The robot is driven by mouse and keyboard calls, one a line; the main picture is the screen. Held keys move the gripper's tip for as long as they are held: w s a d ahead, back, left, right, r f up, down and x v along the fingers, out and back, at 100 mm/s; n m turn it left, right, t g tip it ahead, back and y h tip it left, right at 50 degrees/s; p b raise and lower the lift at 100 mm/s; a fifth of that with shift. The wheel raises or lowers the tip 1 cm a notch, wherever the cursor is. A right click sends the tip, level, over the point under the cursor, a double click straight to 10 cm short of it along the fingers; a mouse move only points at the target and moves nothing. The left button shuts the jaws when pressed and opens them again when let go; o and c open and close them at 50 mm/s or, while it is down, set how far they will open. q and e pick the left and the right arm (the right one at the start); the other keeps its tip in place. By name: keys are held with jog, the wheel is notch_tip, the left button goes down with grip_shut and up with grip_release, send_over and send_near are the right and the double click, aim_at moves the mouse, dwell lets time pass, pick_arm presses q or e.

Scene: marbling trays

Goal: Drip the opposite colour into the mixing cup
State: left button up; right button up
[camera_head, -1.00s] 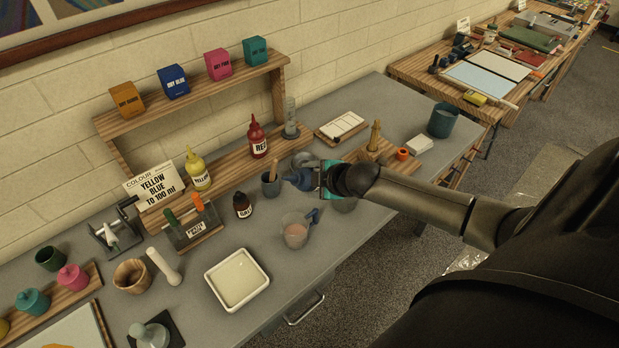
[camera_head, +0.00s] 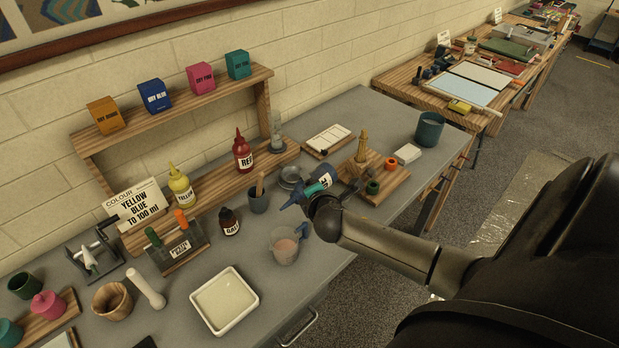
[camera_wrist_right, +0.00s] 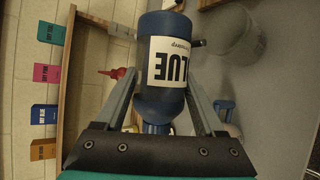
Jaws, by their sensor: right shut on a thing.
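My right gripper (camera_head: 322,188) is shut on the blue bottle (camera_wrist_right: 165,55), whose label reads "BLUE" and is upside down in the right wrist view. In the head view the bottle (camera_head: 318,182) is tipped over, its nozzle pointing left and downward. The clear mixing cup (camera_head: 284,251), with a blue handle and pinkish liquid, stands on the grey table below the nozzle. I see no drop falling. The yellow bottle (camera_head: 180,188) and red bottle (camera_head: 242,153) stand upright on the wooden rack. The colour card (camera_head: 137,206) reads "YELLOW BLUE TO 100 ml". My left gripper is not in view.
A grey pot with a stick (camera_head: 258,199) and a dark gall bottle (camera_head: 229,222) stand left of the held bottle. A white tray (camera_head: 247,322) lies in front.

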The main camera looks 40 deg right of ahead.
aim_at(293, 196)
jog(key=shift+a+f+n+t+h+b, duration=0.15)
jog(key=shift+a+n+t+h+b, duration=0.15)
jog(key=shift+n+h+b, duration=0.3)
jog(key=a+n+t+h+b, duration=0.1)
jog(key=n+h+b, duration=0.1)
jog(key=b, duration=0.2)
jog(key=a+n+t+h+b, duration=0.2)
jog(key=n+b, duration=0.1)
jog(key=shift+s+a+b, duration=0.15)
jog(key=shift+a+b, duration=0.1)
jog(key=shift+b, duration=0.15)
jog(key=shift+a+n+t+h+b, duration=0.3)
jog(key=shift+a+n+t+b, duration=0.3)
jog(key=shift+b, duration=0.15)
jog(key=shift+s+a+r+n+t+b, duration=0.1)
jog(key=shift+a+r+n+t+b, duration=0.25)
jog(key=shift+n, duration=0.25)
jog(key=o, duration=0.3)
jog(key=c, duration=0.6)
dwell(2.6)
